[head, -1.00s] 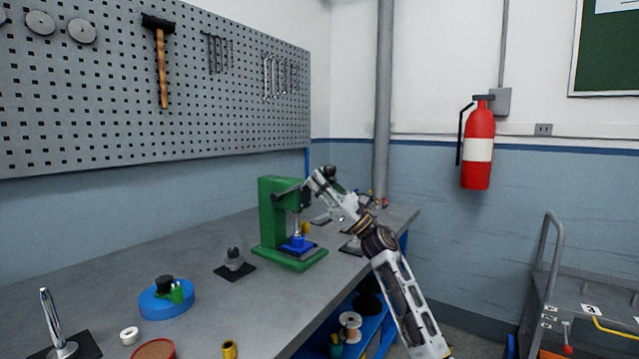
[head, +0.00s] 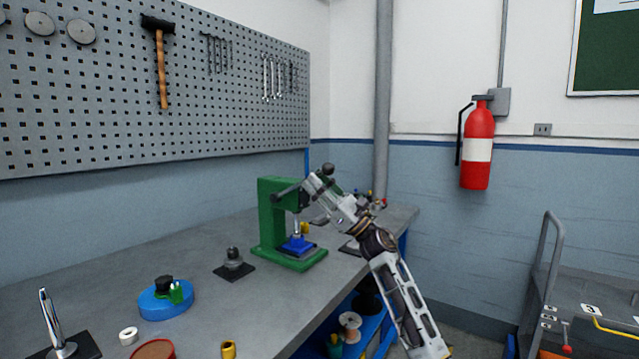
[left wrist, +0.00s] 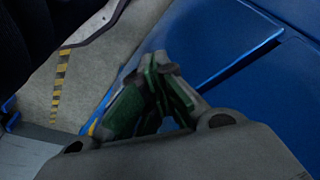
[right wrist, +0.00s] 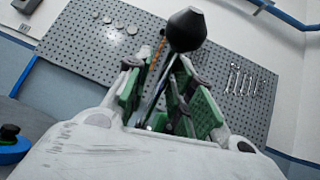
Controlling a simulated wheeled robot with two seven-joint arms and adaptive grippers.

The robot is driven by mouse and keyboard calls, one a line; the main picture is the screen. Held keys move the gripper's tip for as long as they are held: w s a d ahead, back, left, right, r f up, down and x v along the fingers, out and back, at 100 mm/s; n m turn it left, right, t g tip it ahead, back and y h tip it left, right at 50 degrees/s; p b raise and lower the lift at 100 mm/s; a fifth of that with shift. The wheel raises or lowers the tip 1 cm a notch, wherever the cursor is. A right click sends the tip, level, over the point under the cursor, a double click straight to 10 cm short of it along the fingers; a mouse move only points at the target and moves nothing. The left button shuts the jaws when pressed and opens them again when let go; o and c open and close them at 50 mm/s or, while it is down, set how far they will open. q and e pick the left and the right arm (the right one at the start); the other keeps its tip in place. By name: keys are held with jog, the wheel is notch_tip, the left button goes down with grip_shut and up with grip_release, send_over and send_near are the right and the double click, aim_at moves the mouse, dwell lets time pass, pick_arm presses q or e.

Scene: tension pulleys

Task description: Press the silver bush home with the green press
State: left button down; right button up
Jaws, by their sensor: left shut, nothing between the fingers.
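The green press (head: 268,220) stands on the workbench. A blue part (head: 298,244) sits on its bed, under a silver upright piece (head: 296,228). I cannot tell the silver bush apart from the press ram at this size. My right gripper (head: 312,187) is at the press's upper right, by its lever. In the right wrist view, the lever's black ball knob (right wrist: 186,30) and thin rod show at the fingers (right wrist: 155,75), which stand apart with the rod between them. My left gripper (left wrist: 160,62) is shut and empty, away from the press.
A dark base with a grey post (head: 233,262), a blue round tray (head: 166,300), a white ring (head: 128,336) and a yellow bush (head: 229,349) stand on the bench (head: 200,325). Small items lie behind my right arm. A blue shelf (head: 373,322) is below the bench.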

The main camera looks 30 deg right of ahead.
jog(key=shift+o, duration=0.6)
jog(key=shift+r, duration=0.1)
jog(key=shift+s+d, duration=0.1)
jog(key=shift+d, duration=0.05)
jog(key=v, duration=1.1)
jog(key=shift+s+f, duration=0.15)
jog(key=shift+f, duration=0.25)
jog(key=shift+d, duration=0.1)
